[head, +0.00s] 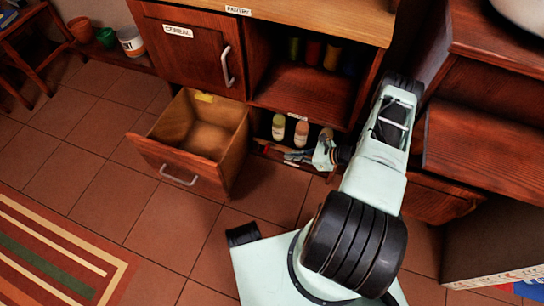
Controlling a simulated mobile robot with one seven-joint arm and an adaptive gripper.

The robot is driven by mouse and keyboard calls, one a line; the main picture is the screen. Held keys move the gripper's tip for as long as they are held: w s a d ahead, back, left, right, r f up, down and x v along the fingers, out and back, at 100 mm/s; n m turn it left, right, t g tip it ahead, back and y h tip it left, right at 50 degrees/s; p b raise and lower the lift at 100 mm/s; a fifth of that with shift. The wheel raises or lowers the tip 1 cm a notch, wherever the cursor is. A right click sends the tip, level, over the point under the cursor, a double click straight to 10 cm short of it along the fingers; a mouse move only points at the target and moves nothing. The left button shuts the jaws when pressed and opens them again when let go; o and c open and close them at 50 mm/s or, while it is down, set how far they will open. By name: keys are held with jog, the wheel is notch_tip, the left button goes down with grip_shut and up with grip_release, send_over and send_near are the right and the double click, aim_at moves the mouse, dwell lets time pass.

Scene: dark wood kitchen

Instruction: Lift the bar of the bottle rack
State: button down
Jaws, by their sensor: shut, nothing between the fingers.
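The bottle rack is the low open compartment at the bottom of the cabinet, with a green bottle (278,127) and a pinkish bottle (301,133) standing in it. A further bottle at its right end is partly hidden by my arm. My gripper (292,156) is shut and empty at the front of this compartment, just below the bottles. The bar is hard to make out. A dark strip runs along the compartment's front at the gripper's height, and I cannot tell whether the gripper touches it. My arm and wrist cover the right part of the rack.
An open, empty drawer (176,153) juts out left of the rack. Above it is a closed door labelled cereal (185,55). An open shelf (305,88) with several jars is above the rack. Dark wood furniture (485,160) stands close on the right.

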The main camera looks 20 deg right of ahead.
jog(key=shift+d+f, duration=0.1)
jog(key=shift+f, duration=0.05)
jog(key=b+x, duration=0.3)
jog(key=x, duration=0.7)
jog(key=shift+w, duration=0.1)
dwell(0.4)
